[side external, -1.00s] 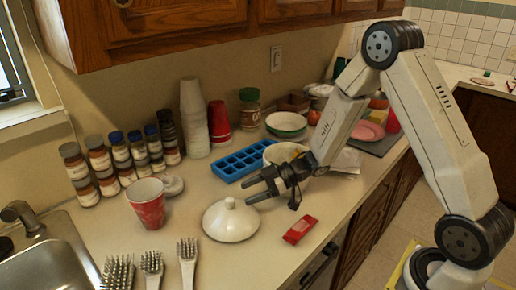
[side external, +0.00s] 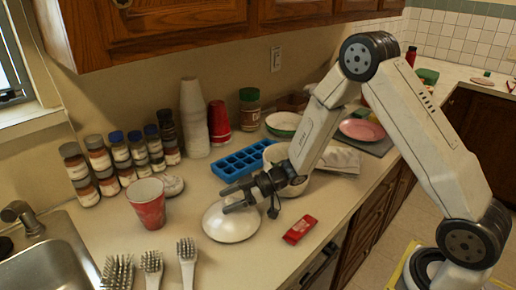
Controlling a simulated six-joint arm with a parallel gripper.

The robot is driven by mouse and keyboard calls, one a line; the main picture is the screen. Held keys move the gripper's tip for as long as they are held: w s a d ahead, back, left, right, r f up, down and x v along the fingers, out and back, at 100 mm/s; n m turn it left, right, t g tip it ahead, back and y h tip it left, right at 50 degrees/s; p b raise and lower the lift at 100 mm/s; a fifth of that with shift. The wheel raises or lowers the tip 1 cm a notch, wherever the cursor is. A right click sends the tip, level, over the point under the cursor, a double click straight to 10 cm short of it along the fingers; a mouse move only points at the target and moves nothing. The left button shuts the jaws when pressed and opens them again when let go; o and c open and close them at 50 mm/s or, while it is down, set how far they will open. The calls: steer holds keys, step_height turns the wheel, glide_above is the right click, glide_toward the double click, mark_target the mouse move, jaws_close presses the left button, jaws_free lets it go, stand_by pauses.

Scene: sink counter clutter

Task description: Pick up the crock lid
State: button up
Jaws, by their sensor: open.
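The crock lid (side external: 231,226) is a white, shallow dome lying on the counter. My gripper (side external: 228,198) is open, with its dark fingers reaching left over the top of the lid. The fingers hide the lid's knob. I cannot tell whether the fingers touch the lid or how they sit around the knob.
A red cup (side external: 148,206) stands left of the lid and a small red packet (side external: 299,229) lies to its right. Several brushes (side external: 187,262) lie in front. A blue ice tray (side external: 239,161) and a white bowl (side external: 274,153) sit behind. Spice jars (side external: 120,152) line the wall.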

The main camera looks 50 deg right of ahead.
stand_by(0.4)
jaws_close()
stand_by(1.3)
